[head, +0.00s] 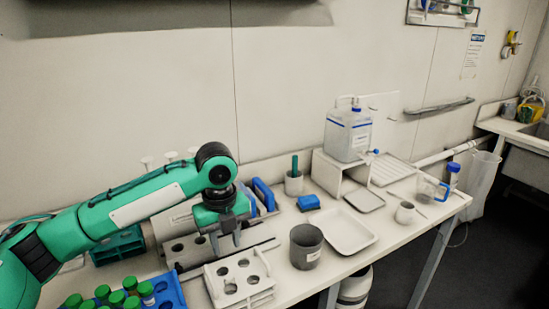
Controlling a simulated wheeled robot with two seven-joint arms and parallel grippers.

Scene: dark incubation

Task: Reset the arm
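My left arm (130,208) is green and reaches in from the left over the bench. My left gripper (226,241) points down above a grey-white rack with round holes (187,257). Its two fingers stand apart with a gap between them, and I see nothing held. The gripper hides part of the rack and the things behind it. I cannot tell whether the fingertips touch the rack. My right gripper is not in view.
A white holed rack (240,288) and a grey beaker (305,248) stand near the gripper. Green-capped tubes (117,299) sit in a blue rack (172,291). Farther right are a white tray (345,231), a jug (348,135) on a stand and a small cup (405,213).

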